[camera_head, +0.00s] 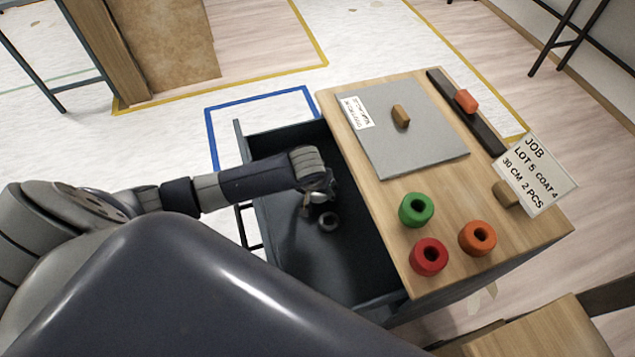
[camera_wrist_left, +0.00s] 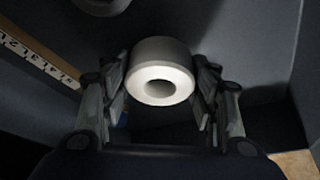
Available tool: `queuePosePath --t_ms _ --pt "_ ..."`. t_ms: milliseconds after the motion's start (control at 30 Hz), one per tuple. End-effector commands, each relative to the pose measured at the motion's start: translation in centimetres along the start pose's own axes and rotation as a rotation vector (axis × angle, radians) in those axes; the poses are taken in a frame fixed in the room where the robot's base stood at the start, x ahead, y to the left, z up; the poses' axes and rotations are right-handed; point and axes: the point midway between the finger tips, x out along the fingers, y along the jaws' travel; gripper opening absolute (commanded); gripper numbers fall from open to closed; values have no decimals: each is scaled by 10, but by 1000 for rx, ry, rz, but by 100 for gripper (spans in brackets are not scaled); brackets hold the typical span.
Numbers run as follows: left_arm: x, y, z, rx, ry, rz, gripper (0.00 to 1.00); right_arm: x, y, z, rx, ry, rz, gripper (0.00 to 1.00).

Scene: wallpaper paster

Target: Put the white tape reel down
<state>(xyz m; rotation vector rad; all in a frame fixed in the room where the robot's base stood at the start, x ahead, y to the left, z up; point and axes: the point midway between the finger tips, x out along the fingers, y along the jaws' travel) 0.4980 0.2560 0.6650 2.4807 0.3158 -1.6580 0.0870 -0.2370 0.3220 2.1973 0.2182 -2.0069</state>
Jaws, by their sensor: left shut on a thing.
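The white tape reel (camera_wrist_left: 160,70) sits between the two fingers of my left gripper (camera_wrist_left: 160,88) in the left wrist view, its hole facing the camera. The gripper is shut on it. In the head view my left gripper (camera_head: 322,196) is over the open dark drawer (camera_head: 345,262), with the reel mostly hidden by the fingers. I cannot tell whether the reel touches the drawer floor. My right gripper is not in view.
Green (camera_head: 416,210), red (camera_head: 429,257) and orange (camera_head: 478,238) reels stand on the wooden top (camera_head: 380,205) beside the drawer. A grey mat (camera_head: 400,130) and a job card (camera_head: 533,175) are also there. The drawer floor towards the front is clear.

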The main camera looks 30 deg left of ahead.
Motion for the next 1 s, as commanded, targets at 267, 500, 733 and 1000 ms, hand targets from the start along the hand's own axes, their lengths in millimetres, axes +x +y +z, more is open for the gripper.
queuePosePath --t_ms 267,500,733,1000 --pt "15 0 6 0 3 1 26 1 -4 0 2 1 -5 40" --pt "18 0 7 -1 2 0 26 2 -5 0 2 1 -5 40" --pt "17 0 7 0 2 0 75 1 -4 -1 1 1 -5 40" --pt "15 0 6 0 3 0 75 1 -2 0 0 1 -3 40"
